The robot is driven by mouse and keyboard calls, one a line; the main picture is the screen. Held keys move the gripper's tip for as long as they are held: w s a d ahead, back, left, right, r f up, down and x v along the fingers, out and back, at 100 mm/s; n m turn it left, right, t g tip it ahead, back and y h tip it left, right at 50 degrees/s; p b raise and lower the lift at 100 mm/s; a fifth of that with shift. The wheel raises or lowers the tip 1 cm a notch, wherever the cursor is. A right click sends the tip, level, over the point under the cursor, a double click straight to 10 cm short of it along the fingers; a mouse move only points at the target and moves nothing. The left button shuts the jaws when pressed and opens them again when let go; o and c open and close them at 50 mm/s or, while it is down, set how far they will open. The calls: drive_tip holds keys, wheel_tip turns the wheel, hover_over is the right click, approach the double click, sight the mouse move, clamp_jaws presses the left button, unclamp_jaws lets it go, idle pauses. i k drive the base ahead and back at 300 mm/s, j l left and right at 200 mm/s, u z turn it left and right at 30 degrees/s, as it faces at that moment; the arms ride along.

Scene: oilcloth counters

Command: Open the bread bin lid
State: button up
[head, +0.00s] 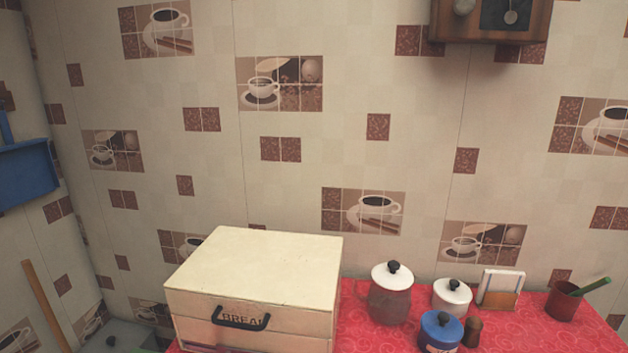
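A cream bread bin (255,270) with the word "BREAD" on its front stands at the lower middle-left in the head view, on a red oilcloth counter. Its lid (205,304) looks closed and has a dark handle (240,318) on the front. The handle partly covers the lettering. The bottom of the bin is near the frame's lower edge. My gripper is not in view.
Right of the bin on the red oilcloth (520,335) stand a grey pot with a white lid (390,300), a white lidded pot (452,296), a blue lidded pot (440,331), a small holder (499,289) and a dark red cup (563,302). The tiled wall rises close behind.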

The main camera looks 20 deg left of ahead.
sight(254, 280)
drive_tip(key=k+j, duration=0.1)
drive_tip(key=j, duration=0.3)
drive_tip(key=k+j, duration=0.1)
drive_tip(key=j, duration=0.35)
drive_tip(key=k+j+z, duration=0.1)
drive_tip(key=j, duration=0.3)
